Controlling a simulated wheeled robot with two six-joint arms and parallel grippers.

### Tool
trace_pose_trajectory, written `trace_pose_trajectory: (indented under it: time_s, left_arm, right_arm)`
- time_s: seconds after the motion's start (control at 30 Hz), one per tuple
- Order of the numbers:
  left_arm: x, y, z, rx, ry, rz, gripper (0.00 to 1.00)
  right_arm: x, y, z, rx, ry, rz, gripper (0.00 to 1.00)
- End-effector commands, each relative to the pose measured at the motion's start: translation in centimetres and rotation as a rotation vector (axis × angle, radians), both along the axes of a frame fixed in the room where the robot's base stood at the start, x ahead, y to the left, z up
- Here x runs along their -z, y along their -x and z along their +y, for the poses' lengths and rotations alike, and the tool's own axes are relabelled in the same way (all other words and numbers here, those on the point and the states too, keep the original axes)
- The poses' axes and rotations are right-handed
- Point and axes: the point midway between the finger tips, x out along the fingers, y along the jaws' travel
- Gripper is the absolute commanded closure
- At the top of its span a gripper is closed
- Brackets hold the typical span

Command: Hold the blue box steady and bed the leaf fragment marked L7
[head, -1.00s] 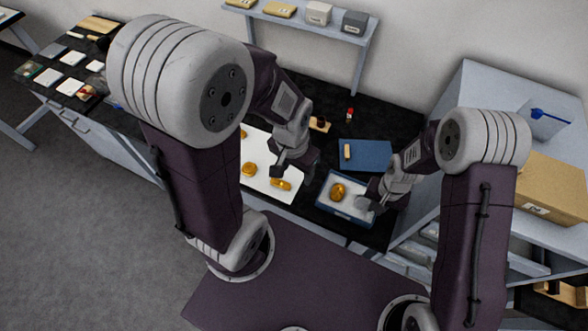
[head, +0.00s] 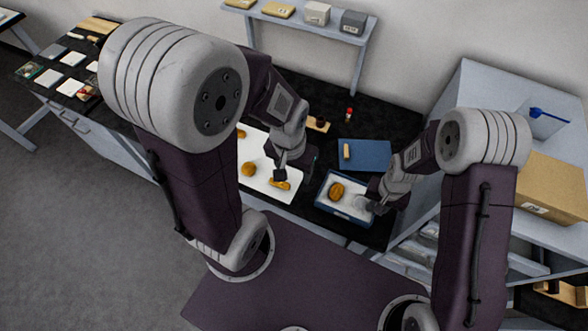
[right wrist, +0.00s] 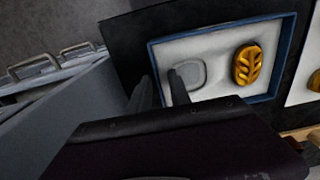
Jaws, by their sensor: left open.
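The blue box (head: 330,207) stands on the black bench and has a pale bed. A gold leaf fragment (head: 336,191) lies in it beside an empty recess, which shows in the right wrist view (right wrist: 187,74). My right gripper (right wrist: 161,84) has one finger on each side of the box's end wall, with little gap, and looks shut on it. Gold fragments lie on a white sheet (head: 262,160): one at its front (head: 279,186), another further left (head: 249,169). My left gripper (head: 281,174) is open just above the front one. No L7 mark is legible.
A blue mat (head: 372,153) with a small tan block (head: 347,151) lies behind the box. A red-topped bottle (head: 349,113) stands further back. A cardboard box (head: 550,188) stands on the right-hand table. Black bench surface is free behind the mat.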

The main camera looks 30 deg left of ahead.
Motion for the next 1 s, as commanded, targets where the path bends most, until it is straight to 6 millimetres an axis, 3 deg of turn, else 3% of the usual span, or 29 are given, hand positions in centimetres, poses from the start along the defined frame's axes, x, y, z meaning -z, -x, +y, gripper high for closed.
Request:
trace_pose_trajectory:
  time_s: [0.03,0.67,0.77,1.0]
  left_arm:
    - [0.3,0.0,0.0,0.0,0.0,0.0,0.43]
    - [0.3,0.0,0.0,0.0,0.0,0.0,0.43]
    - [0.3,0.0,0.0,0.0,0.0,0.0,0.43]
    - [0.1,0.0,0.0,0.0,0.0,0.0,0.43]
  right_arm:
    - [0.7,0.2,0.0,0.0,0.001,0.005,0.58]
    - [0.2,0.2,0.1,0.0,0.0,0.003,0.58]
    - [-1.6,0.2,0.1,0.0,-0.002,-0.002,0.58]
    - [-8.2,0.5,-0.2,0.001,-0.005,-0.011,0.58]
